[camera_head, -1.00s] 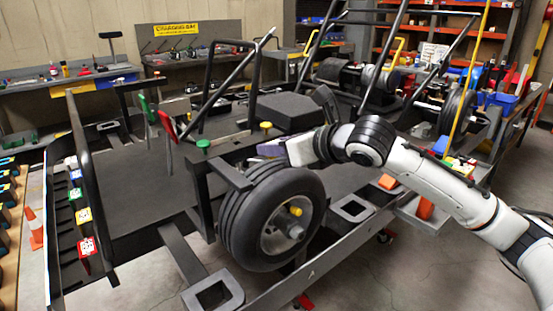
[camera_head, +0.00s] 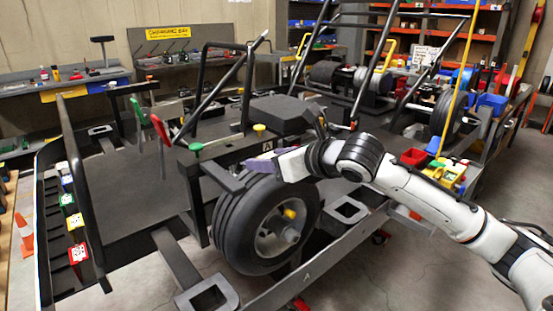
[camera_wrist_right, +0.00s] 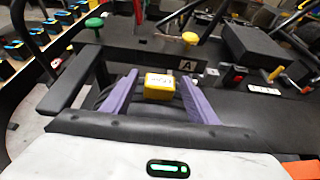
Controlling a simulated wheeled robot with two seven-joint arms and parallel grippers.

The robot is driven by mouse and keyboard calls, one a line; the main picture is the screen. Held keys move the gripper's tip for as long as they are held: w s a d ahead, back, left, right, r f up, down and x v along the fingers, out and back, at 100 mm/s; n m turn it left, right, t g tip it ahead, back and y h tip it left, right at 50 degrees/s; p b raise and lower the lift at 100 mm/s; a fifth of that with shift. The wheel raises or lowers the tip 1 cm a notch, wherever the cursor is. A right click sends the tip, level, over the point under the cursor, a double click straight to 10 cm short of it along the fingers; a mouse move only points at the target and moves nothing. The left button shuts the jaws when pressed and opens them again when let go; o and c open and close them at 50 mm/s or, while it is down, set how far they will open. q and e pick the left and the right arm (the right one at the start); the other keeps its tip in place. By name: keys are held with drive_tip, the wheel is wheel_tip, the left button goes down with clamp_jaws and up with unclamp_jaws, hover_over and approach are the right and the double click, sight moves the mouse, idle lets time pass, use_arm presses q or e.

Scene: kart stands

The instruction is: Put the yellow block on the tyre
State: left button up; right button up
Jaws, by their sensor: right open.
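The tyre (camera_head: 233,222) is a black wheel with a grey hub, upright on the near side of the kart stand in the head view. My right gripper (camera_head: 264,164) is over the top of the tyre. In the right wrist view its two purple fingers are open, one on each side of the yellow block (camera_wrist_right: 160,91). A small gap shows beside the block, and dark rubber of the tyre (camera_wrist_right: 106,98) lies around and below it. The block looks to rest on the tyre top, but contact is hidden. The block is not visible in the head view. My left gripper is out of view.
A black bar with an "A" plate (camera_wrist_right: 188,65), a green knob (camera_wrist_right: 94,22) and a yellow knob (camera_wrist_right: 190,38) stands just behind the block. Kart frame tubes rise beyond. Coloured bins (camera_head: 440,172) sit at right. The flat black deck (camera_head: 120,190) at left is mostly clear.

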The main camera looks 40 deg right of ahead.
drive_tip(key=shift+s+d+r, duration=0.1)
drive_tip(key=shift+s, duration=0.15)
drive_tip(key=a+b+v, duration=0.1)
drive_tip(key=b+v, duration=0.3)
drive_tip(key=v, duration=0.7)
drive_tip(key=shift+s+d, duration=0.25)
drive_tip(key=shift+d, duration=0.15)
drive_tip(key=shift+r, duration=0.1)
